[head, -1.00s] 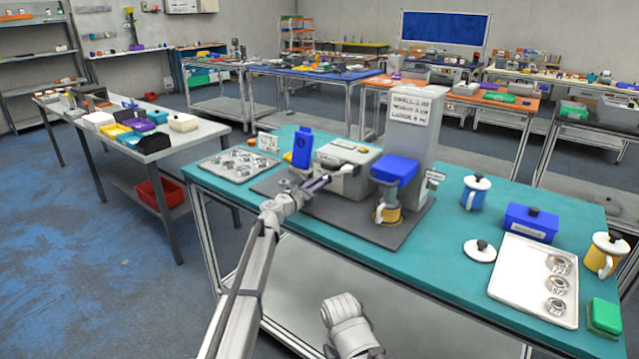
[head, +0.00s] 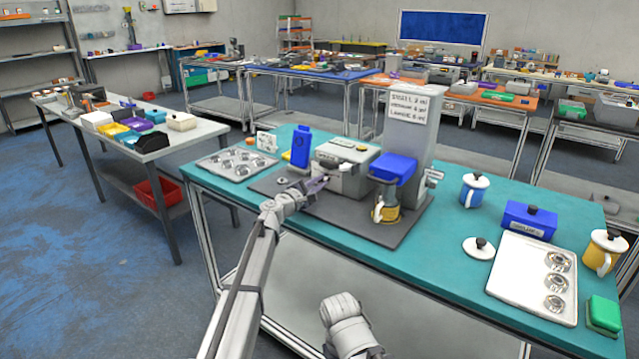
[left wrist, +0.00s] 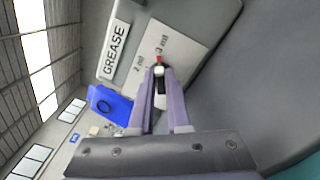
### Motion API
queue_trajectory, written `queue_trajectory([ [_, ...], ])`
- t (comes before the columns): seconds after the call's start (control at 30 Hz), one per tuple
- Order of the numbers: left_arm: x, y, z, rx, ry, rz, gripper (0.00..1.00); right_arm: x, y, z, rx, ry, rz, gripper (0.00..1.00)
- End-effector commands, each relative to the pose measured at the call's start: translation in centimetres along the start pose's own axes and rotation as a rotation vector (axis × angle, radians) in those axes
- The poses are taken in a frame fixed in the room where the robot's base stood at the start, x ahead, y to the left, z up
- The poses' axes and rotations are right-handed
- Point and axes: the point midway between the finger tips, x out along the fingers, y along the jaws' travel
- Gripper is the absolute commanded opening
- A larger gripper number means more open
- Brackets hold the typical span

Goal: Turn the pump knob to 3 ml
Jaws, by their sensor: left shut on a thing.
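The grey pump box (head: 359,157) stands on the dark mat on the teal table. The left wrist view shows its GREASE label (left wrist: 113,50) and a pale dial plate (left wrist: 180,38) marked 2 ml and 3 ml. The knob (left wrist: 160,86), dark and white with a red tip, sits between my left fingers. The red tip points roughly toward the 3 ml mark, with 2 ml to its left. My left gripper (head: 318,185) is shut on the knob at the pump's front; the wrist view shows both purple fingers (left wrist: 160,100) beside it. My right gripper is out of view.
A blue bottle (head: 301,147) and metal tray (head: 237,163) are left. A blue mug (head: 473,191) and white tray (head: 507,265) are right.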

Motion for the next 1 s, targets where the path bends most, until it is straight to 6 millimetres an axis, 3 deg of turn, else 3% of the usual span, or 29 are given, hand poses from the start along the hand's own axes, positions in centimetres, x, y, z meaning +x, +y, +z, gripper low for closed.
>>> queue_trajectory([
  [0.6, -0.05, -0.11, 0.05, 0.042, 0.0, -0.002, 0.0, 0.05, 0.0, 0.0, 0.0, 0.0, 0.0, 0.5],
  [0.63, -0.05, -0.12, 0.05, 0.042, 0.0, -0.002, 0.16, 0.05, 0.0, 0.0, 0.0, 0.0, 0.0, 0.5],
  [0.7, -0.05, -0.11, 0.05, 0.042, 0.0, -0.001, 0.24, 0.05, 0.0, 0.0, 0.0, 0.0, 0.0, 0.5],
  [0.9, -0.03, -0.08, 0.03, 0.04, 0.0, -0.001, 0.45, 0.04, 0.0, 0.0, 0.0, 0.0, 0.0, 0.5],
  [1.0, -0.02, -0.07, 0.02, 0.04, 0.0, -0.001, 0.45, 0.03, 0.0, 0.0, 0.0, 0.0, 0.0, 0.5],
])
